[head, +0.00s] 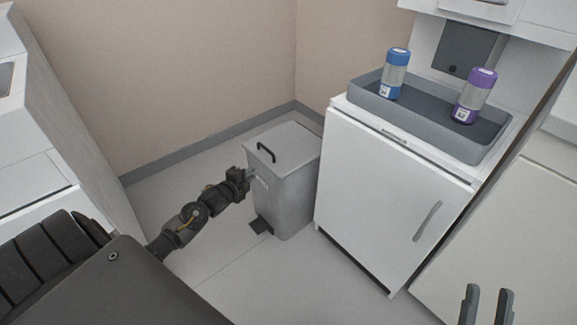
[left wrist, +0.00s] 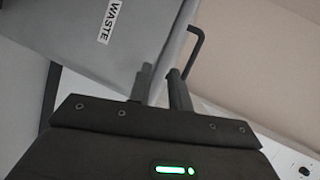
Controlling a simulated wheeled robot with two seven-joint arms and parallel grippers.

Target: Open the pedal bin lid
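The pedal bin (head: 290,195) is a grey box on the floor, with its flat lid (head: 285,146) down. A black handle (head: 265,152) stands on the lid and also shows in the left wrist view (left wrist: 194,45). A black pedal (head: 261,226) sticks out at the bin's front foot. My left gripper (head: 254,173) is at the upper front of the bin, near the lid's edge. In the left wrist view its fingers (left wrist: 161,76) are a little apart; whether they touch the bin is unclear. My right gripper (head: 487,303) is open and empty at the lower right.
A white cabinet (head: 385,195) stands right beside the bin. On it a grey tray (head: 420,130) holds a blue-capped bottle (head: 395,75) and a purple-capped bottle (head: 474,97). White units (head: 55,145) stand at left. Floor is clear before the bin.

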